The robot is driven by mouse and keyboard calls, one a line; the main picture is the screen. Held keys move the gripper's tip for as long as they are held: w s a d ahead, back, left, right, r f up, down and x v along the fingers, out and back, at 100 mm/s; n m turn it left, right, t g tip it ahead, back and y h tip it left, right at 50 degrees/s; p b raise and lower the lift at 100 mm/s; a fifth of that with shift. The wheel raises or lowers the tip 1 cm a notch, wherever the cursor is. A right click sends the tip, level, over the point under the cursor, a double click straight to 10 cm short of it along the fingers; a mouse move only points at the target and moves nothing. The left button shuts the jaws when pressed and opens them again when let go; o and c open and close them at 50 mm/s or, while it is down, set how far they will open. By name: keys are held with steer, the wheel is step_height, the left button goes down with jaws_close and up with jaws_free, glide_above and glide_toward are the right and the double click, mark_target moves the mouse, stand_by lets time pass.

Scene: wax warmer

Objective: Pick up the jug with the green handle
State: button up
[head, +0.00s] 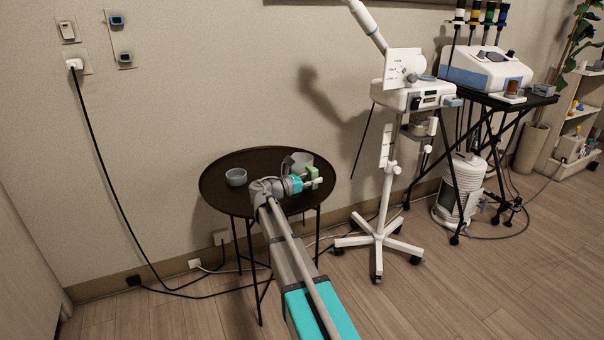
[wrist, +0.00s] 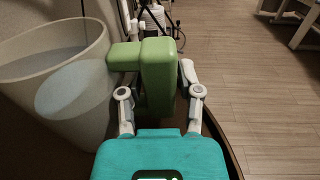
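The jug (head: 301,160) is a pale grey, translucent vessel on the round dark table (head: 215,190). Its wide body (wrist: 55,80) fills the left of the wrist view, with a bluish surface showing inside. Its green handle (head: 312,173) points toward my gripper (head: 317,181). In the wrist view, the handle (wrist: 158,75) stands between the two pale fingers. The right finger has a small gap to the handle. The left fingertip is partly hidden by the handle's arm, so contact there is unclear. My gripper looks open around the handle.
A small grey bowl (head: 236,177) sits at the table's left. A white wheeled stand (head: 385,185) is right of the table, and a black trolley (head: 500,100) with a white device is farther right. A wall is close behind the table. Cables run along the floor.

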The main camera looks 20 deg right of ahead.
jaws_close()
steer(key=shift+r, duration=0.2)
step_height(320, 180, up, 2)
steer(key=p, duration=0.2)
steer(key=shift+r+p, duration=0.1)
steer(key=shift+p, duration=0.25)
steer(key=s+d+r+p, duration=0.6)
steer(key=d+r+p, duration=0.4)
steer(key=d, duration=0.2)
steer(key=shift+s+d+r, duration=0.2)
steer(key=shift+d, duration=0.05)
steer(key=shift+c, duration=0.5)
jaws_free()
jaws_close()
